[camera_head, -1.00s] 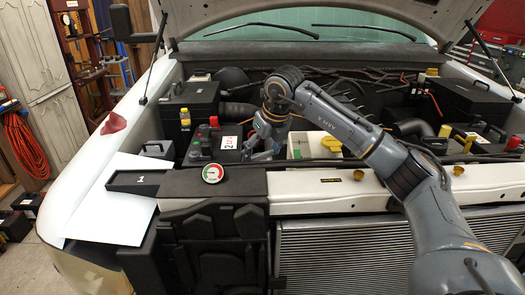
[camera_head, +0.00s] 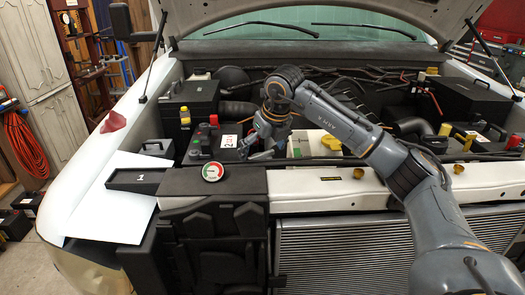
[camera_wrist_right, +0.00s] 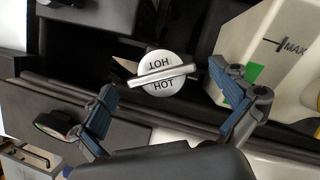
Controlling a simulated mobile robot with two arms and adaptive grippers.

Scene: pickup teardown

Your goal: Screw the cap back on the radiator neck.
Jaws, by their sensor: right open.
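The radiator cap (camera_wrist_right: 162,73) is a round silver disc marked HOT, with a raised bar across it. In the right wrist view it sits just beyond my right gripper's fingertips (camera_wrist_right: 168,90). The fingers are spread, one to each side, and neither is seen touching it. The neck under the cap is hidden, so I cannot tell how the cap is seated. In the head view my right gripper (camera_head: 262,150) points down behind the front panel, and I cannot make out the cap there. My left gripper is not in view.
A white reservoir (camera_wrist_right: 289,48) with a MAX mark stands close to the right finger; its yellow cap (camera_head: 331,142) shows in the head view. A round gauge (camera_head: 212,171) lies on the front panel. A black tray (camera_head: 139,181) marked 1 is at left.

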